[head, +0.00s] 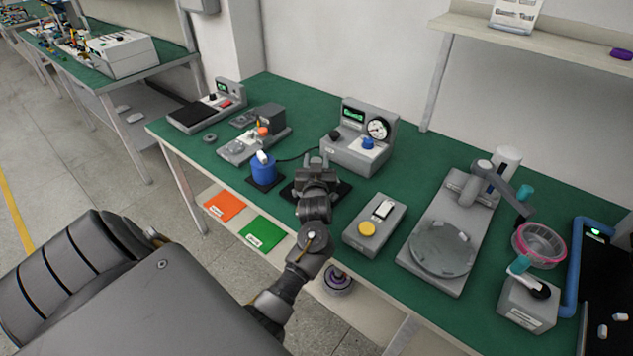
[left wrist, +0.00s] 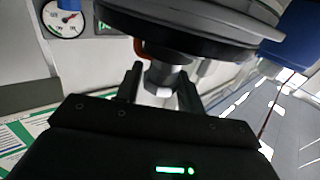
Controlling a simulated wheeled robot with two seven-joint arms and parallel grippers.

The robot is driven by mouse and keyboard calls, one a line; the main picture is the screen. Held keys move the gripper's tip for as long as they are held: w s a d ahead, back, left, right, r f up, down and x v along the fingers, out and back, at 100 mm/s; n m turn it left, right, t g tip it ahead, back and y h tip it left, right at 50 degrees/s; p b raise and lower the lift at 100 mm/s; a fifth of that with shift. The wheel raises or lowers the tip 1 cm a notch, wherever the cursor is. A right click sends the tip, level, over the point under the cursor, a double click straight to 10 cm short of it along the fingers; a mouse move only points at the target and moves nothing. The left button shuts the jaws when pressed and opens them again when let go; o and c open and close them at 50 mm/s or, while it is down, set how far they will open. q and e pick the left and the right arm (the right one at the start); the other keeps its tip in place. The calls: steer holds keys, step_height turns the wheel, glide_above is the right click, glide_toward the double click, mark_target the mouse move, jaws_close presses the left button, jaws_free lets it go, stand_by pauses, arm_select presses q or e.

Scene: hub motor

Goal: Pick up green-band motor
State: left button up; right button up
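My left gripper (head: 317,161) is above the middle of the green table, over a dark pad, pointing away from me. Its two fingers stand apart. In the left wrist view, the fingers (left wrist: 162,90) flank a short pale grey shaft (left wrist: 166,78) under a wide dark disc (left wrist: 190,28); firm contact cannot be made out. No green band shows on this part. A round part with a purple ring (head: 338,281) is low under the table's front edge. I cannot make out a green-band motor in either view. My right gripper is not in view.
A blue container (head: 262,168) stands left of the gripper. A gauge box (head: 362,138) is behind it. A grey box with a yellow button (head: 374,226) and a round fixture (head: 442,247) are to the right. Orange (head: 224,206) and green (head: 263,233) cards lie on the lower shelf.

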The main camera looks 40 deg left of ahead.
arm_select(q)
jaws_close()
steer(key=shift+r, duration=0.2)
steer(key=shift+w, duration=0.1)
steer(key=shift+r+p, duration=0.7)
steer(key=shift+p, duration=0.15)
step_height(320, 180, up, 2)
steer(key=shift+r+p, duration=0.15)
steer(key=shift+p, duration=1.05)
steer(key=s+d+r+p, duration=0.2)
steer(key=s+r+p, duration=0.2)
steer(key=s+p, duration=0.2)
steer(key=s+d+r+p, duration=0.3)
steer(key=s+r+p, duration=0.2)
steer(key=s+p, duration=0.2)
steer(key=shift+d+p, duration=0.25)
steer(key=shift+p, duration=0.8)
